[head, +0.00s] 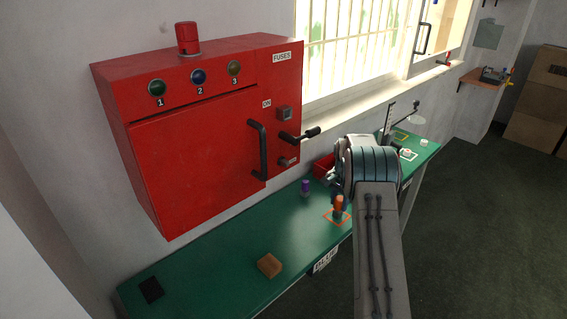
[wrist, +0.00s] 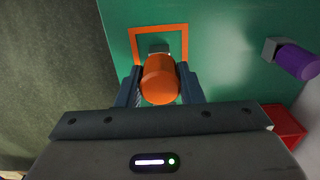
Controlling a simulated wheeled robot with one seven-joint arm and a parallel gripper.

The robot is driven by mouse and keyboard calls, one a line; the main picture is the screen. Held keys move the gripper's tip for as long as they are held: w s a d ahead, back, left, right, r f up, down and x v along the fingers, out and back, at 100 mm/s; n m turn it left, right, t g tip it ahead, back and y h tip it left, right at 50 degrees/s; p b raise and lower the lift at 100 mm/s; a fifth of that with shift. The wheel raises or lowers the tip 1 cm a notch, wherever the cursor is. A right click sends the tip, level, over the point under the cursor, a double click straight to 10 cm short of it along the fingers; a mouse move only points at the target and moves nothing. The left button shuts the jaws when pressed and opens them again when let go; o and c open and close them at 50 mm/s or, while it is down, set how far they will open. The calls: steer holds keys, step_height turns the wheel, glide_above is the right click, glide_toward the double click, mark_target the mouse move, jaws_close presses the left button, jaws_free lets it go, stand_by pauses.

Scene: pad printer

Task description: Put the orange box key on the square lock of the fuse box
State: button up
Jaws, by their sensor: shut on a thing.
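The orange box key (head: 338,203) is upright inside an orange square outline on the green bench. In the wrist view, the key (wrist: 160,80) sits between the two dark fingers of my gripper (wrist: 160,88), which are shut on its orange handle. Its grey end points at the bench; I cannot tell whether it touches. The red fuse box (head: 190,150) hangs on the wall to the left, its door shut. A square grey fitting (head: 284,113) is on its right panel, with a round grey fitting (head: 287,161) lower down. Which is the square lock is unclear.
A purple-handled key (head: 305,188) stands to the left of the orange one. A brown block (head: 269,265) and a black piece (head: 150,290) lie on the green bench (head: 215,275). A red bin (head: 324,167) is behind. A black lever (head: 300,135) sticks out of the fuse box.

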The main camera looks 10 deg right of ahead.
steer(key=shift+r+p, duration=1.2)
steer(key=shift+r, duration=1.35)
steer(key=shift+s+b, duration=0.1)
steer(key=shift+b, duration=0.3)
steer(key=shift+s+a+r+t+y+b, duration=0.4)
steer(key=shift+s+t+b, duration=0.2)
steer(key=shift+b, duration=0.6)
steer(key=s+a+r+t+y+b, duration=0.9)
steer(key=s+a+r+t+b, duration=0.2)
steer(key=b, duration=3)
step_height(320, 180, up, 4)
steer(key=shift+s+a+r+t+y+b, duration=0.1)
steer(key=shift+s+a+t+y+b, duration=0.25)
steer(key=shift+a+t, duration=0.8)
